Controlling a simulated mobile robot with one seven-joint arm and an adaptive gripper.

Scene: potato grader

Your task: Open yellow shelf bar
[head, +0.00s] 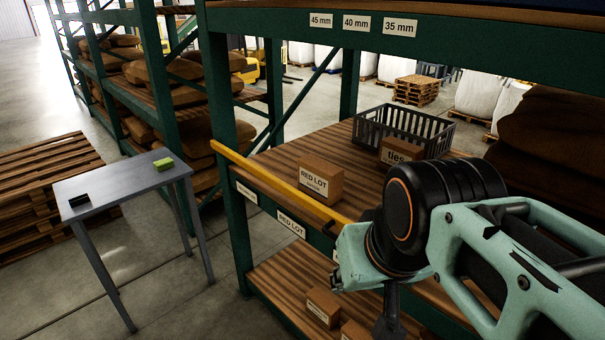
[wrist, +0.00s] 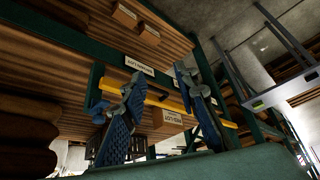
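The yellow shelf bar (head: 268,178) runs along the front edge of the middle shelf in the head view. Its left end is at the green upright, and its right part goes behind my arm. In the wrist view the yellow bar (wrist: 166,102) crosses between and behind the two blue fingers of my gripper (wrist: 160,88). The fingers are spread apart, with nothing shut between them. I cannot tell whether a finger touches the bar. In the head view my fingers are mostly hidden below my wrist.
A RED LOT box (head: 321,180), a ties box (head: 401,151) and a dark crate (head: 440,131) stand on the shelf behind the bar. A green upright (head: 226,150) bounds the shelf. A grey table (head: 130,184) stands left, with open floor between.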

